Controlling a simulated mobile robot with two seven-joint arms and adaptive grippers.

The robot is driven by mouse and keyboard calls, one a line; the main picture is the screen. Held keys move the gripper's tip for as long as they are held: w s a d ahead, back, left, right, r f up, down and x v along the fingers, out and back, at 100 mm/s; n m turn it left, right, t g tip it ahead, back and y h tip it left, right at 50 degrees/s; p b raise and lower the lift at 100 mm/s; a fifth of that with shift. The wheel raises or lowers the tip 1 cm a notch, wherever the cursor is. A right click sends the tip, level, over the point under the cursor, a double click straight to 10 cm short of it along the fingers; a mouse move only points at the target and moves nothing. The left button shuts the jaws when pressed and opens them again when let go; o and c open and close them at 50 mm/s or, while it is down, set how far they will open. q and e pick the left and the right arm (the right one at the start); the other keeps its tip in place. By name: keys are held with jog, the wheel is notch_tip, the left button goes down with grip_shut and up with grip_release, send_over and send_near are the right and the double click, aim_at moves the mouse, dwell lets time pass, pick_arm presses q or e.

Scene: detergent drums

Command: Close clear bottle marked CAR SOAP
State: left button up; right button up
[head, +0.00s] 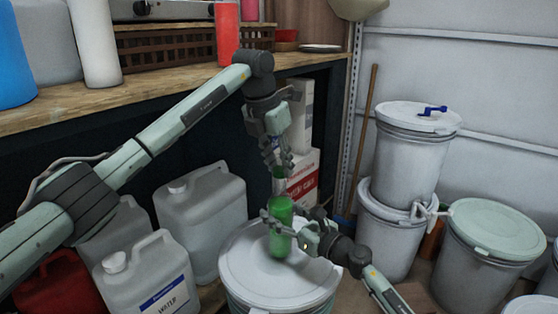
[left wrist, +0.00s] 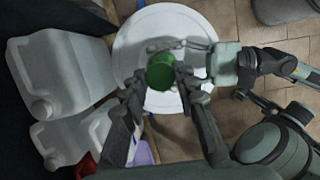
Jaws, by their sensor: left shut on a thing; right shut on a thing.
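A green see-through bottle (head: 280,242) stands upright over the white drum lid (head: 250,280) in the head view; no lettering is readable on it. My right gripper (head: 279,218) is shut around its body from the right. My left gripper (head: 277,164) points down from above and is shut on the green cap (left wrist: 160,73) at the bottle's top. In the left wrist view the cap shows as a green round between the fingertips and hides most of the bottle. Whether the cap sits fully on the neck cannot be told.
White jugs (head: 203,215) stand left of the drum, one labelled WATER (head: 150,275). A red can (head: 62,285) is at lower left. Stacked grey drums (head: 405,160) and a green-lidded drum (head: 490,250) stand to the right. A wooden shelf (head: 150,90) runs behind my left arm.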

aim_at(277, 168)
pick_arm(q)
jog(key=shift+f, duration=0.1)
jog(key=shift+f, duration=0.8)
jog(key=shift+f, duration=0.55)
pick_arm(e)
grip_shut()
pick_arm(q)
jog(key=m, duration=0.2)
jog(key=m+g+h, duration=0.1)
jog(key=m, duration=0.2)
jog(key=shift+w+a+g, duration=0.15)
jog(key=shift+g, duration=0.15)
jog(key=m+g, duration=0.1)
jog(key=m, duration=0.3)
jog(key=shift+w, duration=0.1)
jog(key=m+g, duration=0.1)
jog(key=m, duration=0.3)
jog(key=o, duration=0.7)
